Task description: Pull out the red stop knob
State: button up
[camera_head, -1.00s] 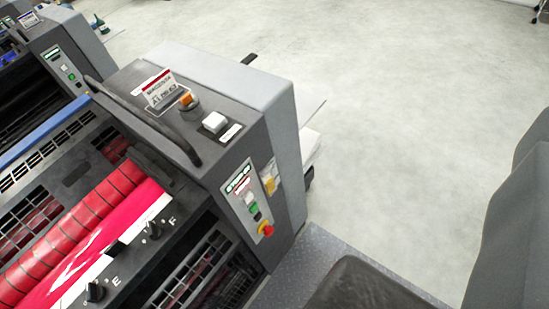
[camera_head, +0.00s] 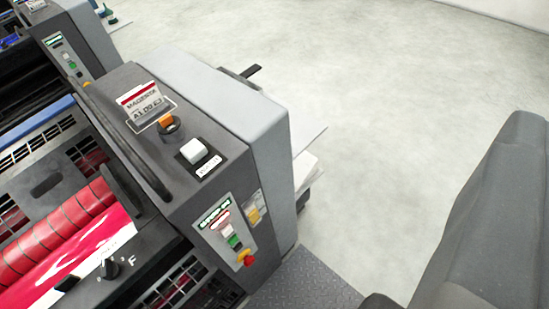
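No gripper fingers can be made out in this view.
Large dark grey forms at the right and bottom edges look like parts of my own body. A metal tread plate (camera_head: 305,283) lies below the unit. A black handrail (camera_head: 130,150) and red rollers (camera_head: 55,230) are at left. The pale floor (camera_head: 390,120) is open.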

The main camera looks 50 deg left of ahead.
jog(key=w+d+f+n+b, duration=0.25)
jog(key=w+f+n, duration=0.35)
jog(key=w+f, duration=1.5)
jog(key=w+a+f+n+y, duration=0.2)
jog(key=w+f+n, duration=0.2)
jog(key=w+f, duration=0.5)
jog(key=n+g+y+b, duration=0.4)
jog(key=n+g+y, duration=0.6)
jog(key=g+y, duration=0.55)
send_near(251, 263)
jog(key=shift+m+t+y, duration=0.3)
jog(key=shift+t+y, duration=0.25)
jog(key=a+b, duration=0.1)
jog(key=a, duration=0.2)
jog(key=a+f+b, duration=0.1)
jog(key=a, duration=0.2)
jog(key=a+b, duration=0.1)
jog(key=a, duration=0.3)
jog(key=shift+w+a+f, duration=0.1)
jog(key=shift+a+f, duration=0.05)
jog(key=shift+f, duration=0.1)
